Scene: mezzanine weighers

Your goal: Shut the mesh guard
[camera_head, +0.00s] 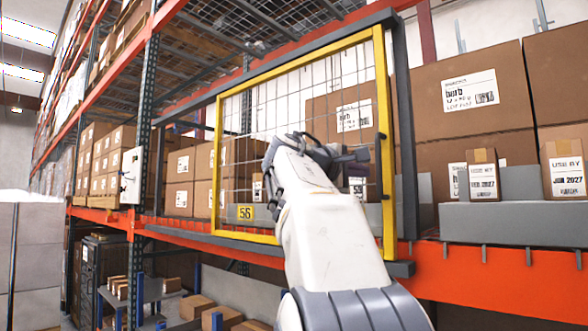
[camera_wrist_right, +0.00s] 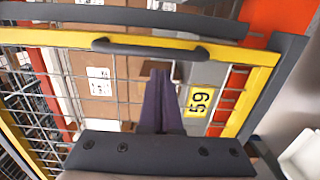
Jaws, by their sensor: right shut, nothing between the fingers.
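The mesh guard is a wire panel in a yellow frame (camera_head: 381,90), standing upright in front of a rack bay. Open space shows between its left edge and the dark outer frame (camera_head: 160,165); its right edge is close to the dark right post. A dark bar handle (camera_head: 386,165) is on the yellow right upright. The handle also shows in the right wrist view (camera_wrist_right: 150,47). My right gripper (camera_head: 364,156) is in front of the mesh, just left of the handle. Its fingers (camera_wrist_right: 161,75) are together and empty, apart from the handle. My left gripper is out of view.
Brown cartons (camera_head: 465,95) fill the shelf behind and right of the guard. An orange beam (camera_head: 500,275) runs below. A white box (camera_head: 132,176) is on the rack post further left.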

